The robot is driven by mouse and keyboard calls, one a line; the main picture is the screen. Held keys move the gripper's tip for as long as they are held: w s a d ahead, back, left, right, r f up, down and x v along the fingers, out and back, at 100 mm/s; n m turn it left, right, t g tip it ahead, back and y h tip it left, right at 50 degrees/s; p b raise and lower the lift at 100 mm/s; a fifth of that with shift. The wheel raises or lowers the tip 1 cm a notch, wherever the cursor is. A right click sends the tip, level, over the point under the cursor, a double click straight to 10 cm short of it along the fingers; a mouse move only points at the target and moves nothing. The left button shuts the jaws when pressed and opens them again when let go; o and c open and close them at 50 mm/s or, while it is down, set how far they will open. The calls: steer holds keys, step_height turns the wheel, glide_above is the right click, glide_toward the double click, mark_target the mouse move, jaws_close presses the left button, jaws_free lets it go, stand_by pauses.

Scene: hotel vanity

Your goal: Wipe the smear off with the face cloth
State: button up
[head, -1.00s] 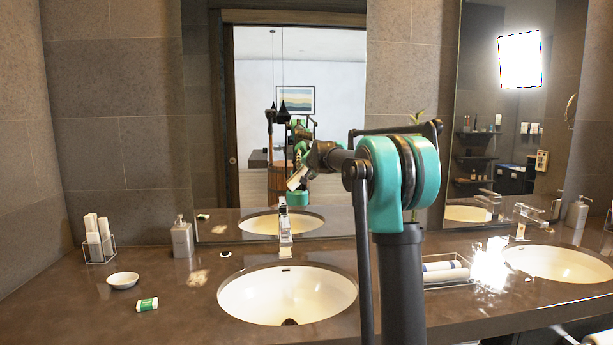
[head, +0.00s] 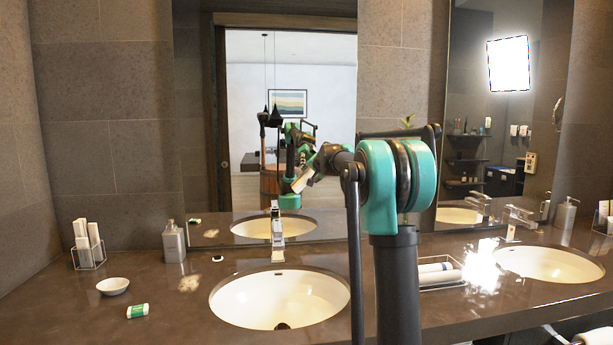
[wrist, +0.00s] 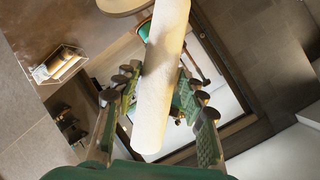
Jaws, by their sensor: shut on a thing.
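A pale beige smear (head: 189,283) lies on the dark counter, left of the near basin. In the wrist view my gripper (wrist: 158,112) is shut on a white rolled face cloth (wrist: 160,75), which lies between the ribbed green fingers. In the head view my arm reaches up in front of the mirror, and the gripper is mostly hidden behind the arm links. A small pale piece (head: 303,180) shows at the arm's end; I cannot tell whether it is the cloth. The arm's end is well above the counter, apart from the smear.
Near the smear are a soap dispenser (head: 173,241), a white dish (head: 113,286), a green and white box (head: 138,311) and a small dark item (head: 217,258). A wire holder (head: 88,257) stands far left. The basin (head: 280,297) and tap (head: 277,228) are to the right.

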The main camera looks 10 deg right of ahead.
steer(key=shift+d+r, duration=0.4)
steer(key=shift+d, duration=0.35)
steer(key=shift+d+r, duration=0.4)
steer(key=shift+d, duration=0.35)
steer(key=shift+w+a, duration=0.1)
steer(key=shift+a, duration=3.95)
steer(key=shift+s, duration=0.2)
steer(key=shift+s, duration=0.1)
steer(key=s, duration=0.6)
steer(key=shift+s, duration=0.4)
